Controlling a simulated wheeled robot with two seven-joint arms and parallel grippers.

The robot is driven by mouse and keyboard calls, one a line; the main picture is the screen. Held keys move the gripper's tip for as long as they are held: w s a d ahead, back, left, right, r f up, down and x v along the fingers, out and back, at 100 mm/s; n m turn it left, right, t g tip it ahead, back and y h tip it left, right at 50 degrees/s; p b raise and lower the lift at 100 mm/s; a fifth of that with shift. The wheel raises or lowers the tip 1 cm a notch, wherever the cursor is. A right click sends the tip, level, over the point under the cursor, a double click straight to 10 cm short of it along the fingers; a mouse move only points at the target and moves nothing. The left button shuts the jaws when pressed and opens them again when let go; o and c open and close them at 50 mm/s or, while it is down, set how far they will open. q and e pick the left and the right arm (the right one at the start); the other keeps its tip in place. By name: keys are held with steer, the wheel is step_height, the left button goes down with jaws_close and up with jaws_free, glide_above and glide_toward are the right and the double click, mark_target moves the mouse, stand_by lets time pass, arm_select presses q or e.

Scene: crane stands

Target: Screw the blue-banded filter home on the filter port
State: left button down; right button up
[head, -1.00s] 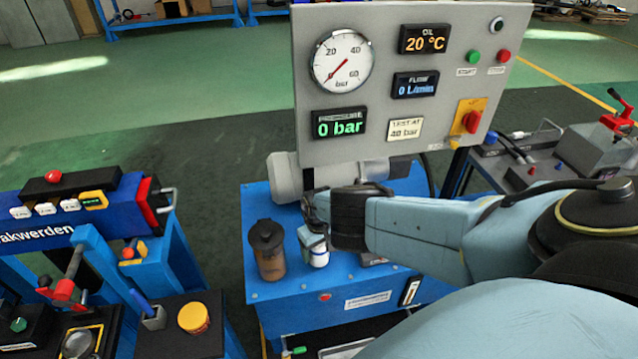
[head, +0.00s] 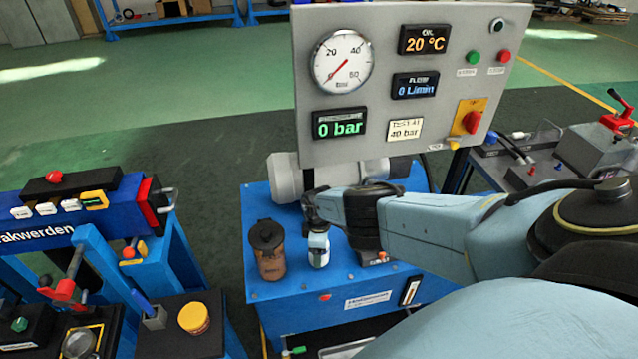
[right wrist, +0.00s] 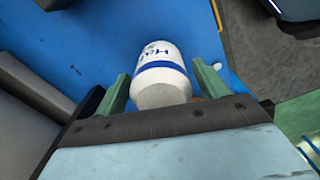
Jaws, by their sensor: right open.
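The white filter with a blue band (right wrist: 162,68) shows in the right wrist view between the two green fingers of my right gripper (right wrist: 161,88). The gripper is open, and a gap shows on either side of the filter. In the head view the filter (head: 319,258) is at the blue unit's top, right of a brown canister. My right gripper (head: 317,238) is over it and hides its upper part. I cannot make out the filter port or whether the filter sits on it. My left gripper is not in view.
The brown canister with a black lid (head: 268,250) stands close left of the filter on the blue unit (head: 285,290). The grey gauge panel (head: 375,150) and a grey motor (head: 284,178) are behind.

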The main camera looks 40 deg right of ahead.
steer(key=n, duration=0.4)
steer(key=shift+n, duration=0.4)
steer(key=n, duration=0.3)
steer(key=shift+n, duration=0.3)
steer(key=n, duration=0.3)
steer(key=shift+b, duration=0.35)
steer(key=n, duration=0.4)
steer(key=shift+b, duration=0.35)
